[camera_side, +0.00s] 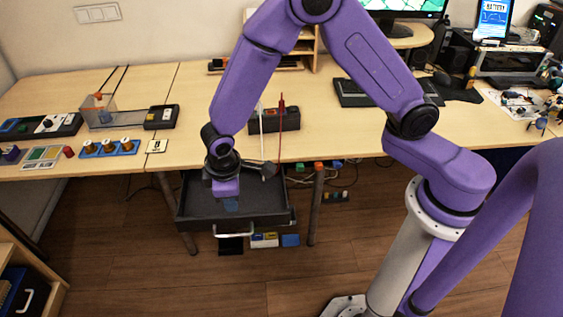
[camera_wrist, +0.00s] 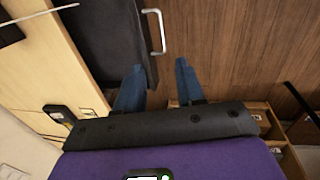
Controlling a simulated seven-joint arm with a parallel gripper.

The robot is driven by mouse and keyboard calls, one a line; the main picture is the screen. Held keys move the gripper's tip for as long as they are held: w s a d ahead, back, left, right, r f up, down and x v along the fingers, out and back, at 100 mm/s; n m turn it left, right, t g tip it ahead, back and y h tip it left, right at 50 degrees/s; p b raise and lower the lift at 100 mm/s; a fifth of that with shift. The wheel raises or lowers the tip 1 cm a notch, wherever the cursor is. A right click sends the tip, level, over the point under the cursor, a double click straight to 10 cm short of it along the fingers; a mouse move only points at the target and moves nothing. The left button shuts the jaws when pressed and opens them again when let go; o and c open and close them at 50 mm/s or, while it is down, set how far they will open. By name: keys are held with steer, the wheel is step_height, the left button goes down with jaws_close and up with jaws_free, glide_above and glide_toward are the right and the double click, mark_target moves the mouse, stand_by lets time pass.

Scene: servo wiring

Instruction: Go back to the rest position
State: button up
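My gripper (camera_side: 231,205) points down at the open dark drawer (camera_side: 197,208) under the table in the side view. In the wrist view its two blue fingers stand apart with nothing between them, so my gripper (camera_wrist: 160,66) is open and empty. One finger overlaps the front edge of the drawer (camera_wrist: 108,35) and the other shows against the floor. The silver drawer handle (camera_wrist: 159,32) lies ahead of the fingertips, apart from them; it also shows in the side view (camera_side: 235,234). My arm arches over from the right.
The wooden table (camera_side: 190,92) stands above and behind the drawer. It carries a battery holder, a blue strip of knobs (camera_side: 109,147), a dark box with red and white probes (camera_side: 290,122) and a keyboard (camera_side: 360,93). The floor (camera_side: 130,240) in front is mostly clear.

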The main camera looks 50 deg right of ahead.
steer(key=s+d+r+n+y, duration=0.1)
steer(key=s+d+r, duration=0.7)
steer(key=s, duration=0.3)
steer(key=s+d+r+n+g+y, duration=0.1)
steer(key=s+d+r+n, duration=0.1)
steer(key=s+d+r, duration=0.6)
steer(key=s, duration=0.4)
steer(key=shift+d+r, duration=0.15)
steer(key=shift+d, duration=0.2)
steer(key=shift+w, duration=0.1)
stand_by(0.4)
